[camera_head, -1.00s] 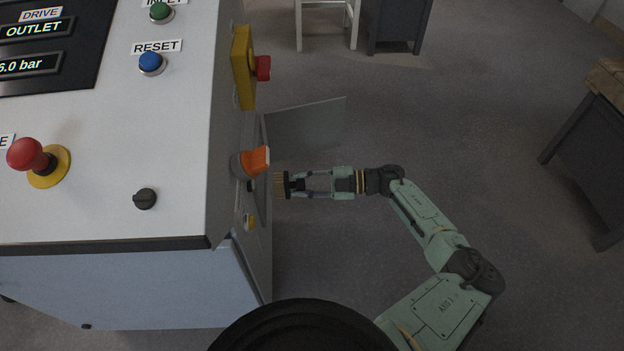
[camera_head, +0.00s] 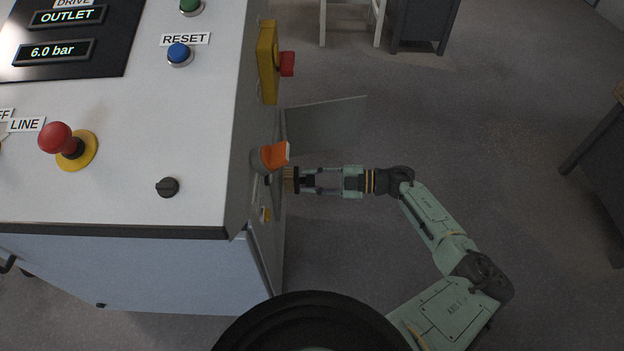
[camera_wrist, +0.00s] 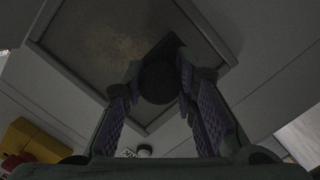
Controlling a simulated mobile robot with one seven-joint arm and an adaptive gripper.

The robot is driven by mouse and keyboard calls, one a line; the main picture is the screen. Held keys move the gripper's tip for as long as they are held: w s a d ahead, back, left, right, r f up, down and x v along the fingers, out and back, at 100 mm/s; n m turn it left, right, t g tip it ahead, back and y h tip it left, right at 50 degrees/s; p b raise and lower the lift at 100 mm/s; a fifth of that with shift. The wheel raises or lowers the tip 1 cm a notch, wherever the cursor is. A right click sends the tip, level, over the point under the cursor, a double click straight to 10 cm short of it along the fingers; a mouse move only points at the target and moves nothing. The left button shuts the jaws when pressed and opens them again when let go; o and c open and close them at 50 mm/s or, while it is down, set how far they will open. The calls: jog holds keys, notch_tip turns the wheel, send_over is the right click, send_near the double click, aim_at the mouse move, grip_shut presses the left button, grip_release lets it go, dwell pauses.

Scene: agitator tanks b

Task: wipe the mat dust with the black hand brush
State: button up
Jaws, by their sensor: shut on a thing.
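My gripper (camera_head: 307,180) is shut on the black hand brush (camera_head: 291,180), whose tan bristles point left at the side of the console. In the wrist view the dark round end of the brush (camera_wrist: 158,82) sits between the purple-padded fingers of my gripper (camera_wrist: 160,95). Beyond it is a dark grey framed panel that appears to be the mat (camera_wrist: 88,68). A brownish dust patch (camera_wrist: 115,45) shows on it. The bristles are hidden in the wrist view, and I cannot tell whether they touch the mat.
The console (camera_head: 120,140) fills the left. Open floor lies right of my arm. A dark table (camera_head: 603,140) stands at the far right.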

jog(key=shift+a+p, duration=0.35)
jog(key=shift+a, duration=0.55)
